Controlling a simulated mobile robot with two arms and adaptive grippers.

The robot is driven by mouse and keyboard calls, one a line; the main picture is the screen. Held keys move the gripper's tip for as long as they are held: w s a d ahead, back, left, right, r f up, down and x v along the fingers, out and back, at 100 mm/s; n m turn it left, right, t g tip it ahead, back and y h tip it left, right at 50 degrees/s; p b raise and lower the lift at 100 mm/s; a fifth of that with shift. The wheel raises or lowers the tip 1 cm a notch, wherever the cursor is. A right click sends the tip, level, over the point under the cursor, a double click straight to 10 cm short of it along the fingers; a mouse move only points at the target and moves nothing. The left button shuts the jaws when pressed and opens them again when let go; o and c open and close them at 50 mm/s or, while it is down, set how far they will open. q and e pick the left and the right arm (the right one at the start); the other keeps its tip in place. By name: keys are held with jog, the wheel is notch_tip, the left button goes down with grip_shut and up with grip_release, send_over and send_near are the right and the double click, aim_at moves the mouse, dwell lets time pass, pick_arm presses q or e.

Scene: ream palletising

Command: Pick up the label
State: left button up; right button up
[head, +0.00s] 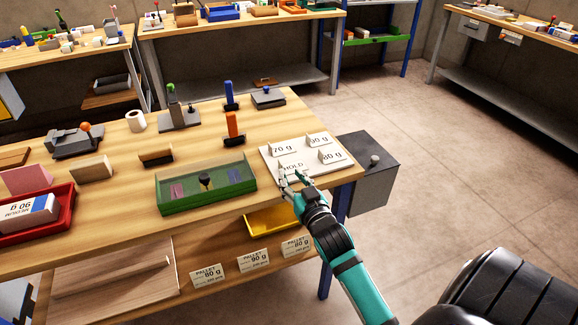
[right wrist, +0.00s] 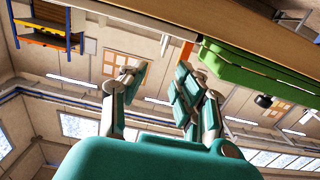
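Small white label cards stand on a white board (head: 272,162) at the table's right end: "70 g" (head: 283,149), "90 g" (head: 318,140) and "80 g" (head: 331,156). The word "HOLD" (head: 293,167) shows at the board's front, partly behind my fingers. My right gripper (head: 290,180) is at the board's front edge, just in front of "HOLD". In the right wrist view its fingers (right wrist: 160,75) are spread, with nothing clearly held between them. I cannot tell whether they touch a card. My left gripper is not in view.
A green clear-sided tray (head: 205,188) lies left of the board; it also shows in the right wrist view (right wrist: 255,75). An orange-handled stamp (head: 234,130) stands behind. Pallet signs (head: 253,260) and a yellow bin (head: 270,220) are below. A grey box (head: 372,170) adjoins the table's right end.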

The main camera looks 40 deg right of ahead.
aim_at(280, 162)
jog(key=x, duration=0.5)
jog(key=p+x, duration=0.1)
jog(key=x, duration=0.2)
jog(key=shift+w+a+f, duration=0.1)
jog(key=shift+w+f, duration=0.15)
jog(key=shift+f, duration=0.15)
jog(key=shift+c, duration=0.3)
grip_shut()
